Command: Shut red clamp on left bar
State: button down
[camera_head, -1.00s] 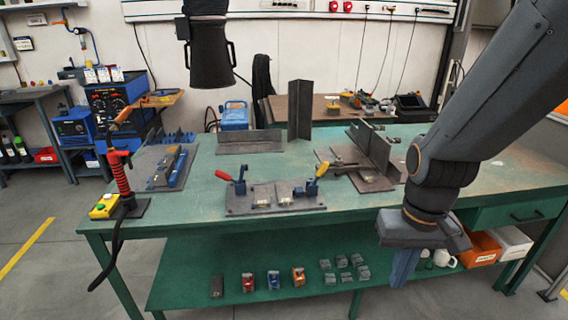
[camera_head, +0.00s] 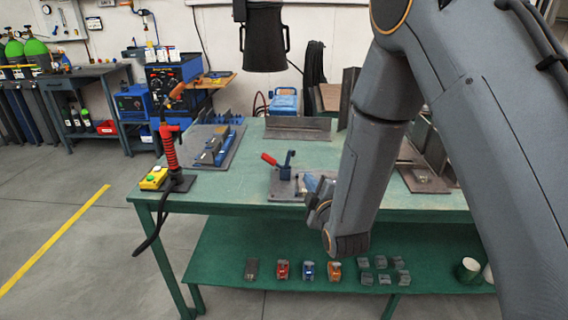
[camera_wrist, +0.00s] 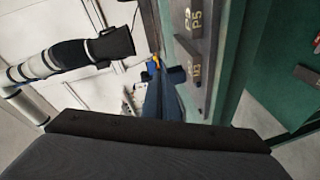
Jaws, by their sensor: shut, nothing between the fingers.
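The red clamp's handle (camera_head: 269,158) sticks out to the left of its blue post (camera_head: 287,166), tilted up at its free end. The clamp stands at the left of a grey fixture plate (camera_head: 283,188) near the bench's front edge. The plate with letter tags also shows in the wrist view (camera_wrist: 207,50). My gripper (camera_head: 311,183) is shut and empty, just right of the red clamp at the plate's front. Its blue fingers (camera_wrist: 163,95) point along the plate in the wrist view. My arm hides the plate's right part. I cannot make out the left bar.
A red torch on a stand (camera_head: 170,145) and a yellow button box (camera_head: 153,178) are at the bench's left end. A blue fixture (camera_head: 217,146) lies behind them. A lower shelf (camera_head: 222,262) holds several small clamps and blocks. Bare green bench top lies left of the plate.

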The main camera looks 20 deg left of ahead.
jog(key=a+n, duration=0.1)
jog(key=s+a+t+y, duration=0.1)
jog(key=s+a+n, duration=0.1)
jog(key=a, duration=0.1)
jog(key=shift+r+n+y, duration=0.3)
jog(key=shift+r+y, duration=0.05)
jog(key=shift+y, duration=0.05)
jog(key=shift+w+a+t, duration=0.1)
jog(key=shift+a+t, duration=0.15)
jog(key=shift+t, duration=0.05)
jog(key=p+x, duration=0.1)
jog(key=x, duration=0.8)
jog(key=shift+w+a+r, duration=0.1)
jog(key=shift+w+a, duration=0.05)
jog(key=shift+w, duration=0.05)
